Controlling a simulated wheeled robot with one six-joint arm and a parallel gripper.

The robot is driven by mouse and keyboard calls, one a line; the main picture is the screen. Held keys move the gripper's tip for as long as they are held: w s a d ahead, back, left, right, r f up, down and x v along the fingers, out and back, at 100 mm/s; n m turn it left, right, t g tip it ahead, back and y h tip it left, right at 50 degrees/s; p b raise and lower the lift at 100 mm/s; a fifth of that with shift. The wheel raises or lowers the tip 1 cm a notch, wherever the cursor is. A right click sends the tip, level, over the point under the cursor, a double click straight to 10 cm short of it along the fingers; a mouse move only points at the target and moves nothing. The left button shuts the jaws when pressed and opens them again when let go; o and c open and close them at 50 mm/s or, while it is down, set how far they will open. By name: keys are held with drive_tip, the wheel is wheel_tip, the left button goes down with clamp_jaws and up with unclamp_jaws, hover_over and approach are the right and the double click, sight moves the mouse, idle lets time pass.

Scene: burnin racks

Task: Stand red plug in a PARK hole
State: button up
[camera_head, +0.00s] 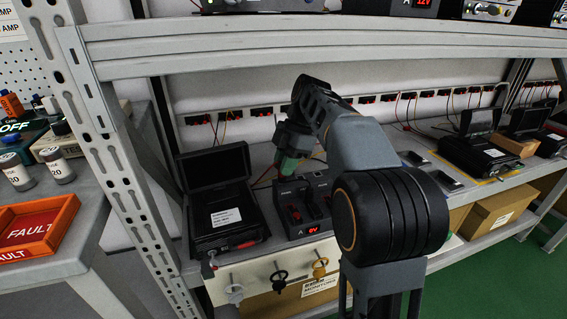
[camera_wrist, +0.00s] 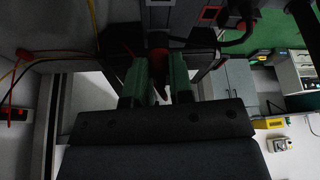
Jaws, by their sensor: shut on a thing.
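My gripper (camera_head: 287,166) has green fingers and reaches over the shelf, behind a black unit with a red 0V display (camera_head: 304,207). In the wrist view my gripper (camera_wrist: 158,84) is shut on a dark red plug (camera_wrist: 158,54) that sits between the two green fingers. In the head view the plug is hidden by the gripper and arm. Small red parts show on top of the 0V unit. I cannot make out any PARK label or hole in either view.
A black case (camera_head: 213,218) with its lid open stands left of the 0V unit. A wall strip of sockets with cables runs behind. The upper shelf (camera_head: 230,55) lies overhead. A red FAULT tray (camera_head: 36,228) is at left.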

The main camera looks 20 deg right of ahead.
drive_tip(key=o, duration=0.8)
drive_tip(key=shift+o, duration=0.5)
drive_tip(key=o, duration=0.3)
drive_tip(key=shift+o, duration=0.2)
drive_tip(key=shift+r, duration=0.1)
drive_tip(key=shift+r+p, duration=2.65)
drive_tip(key=shift+p, duration=0.05)
drive_tip(key=shift+s, duration=0.1)
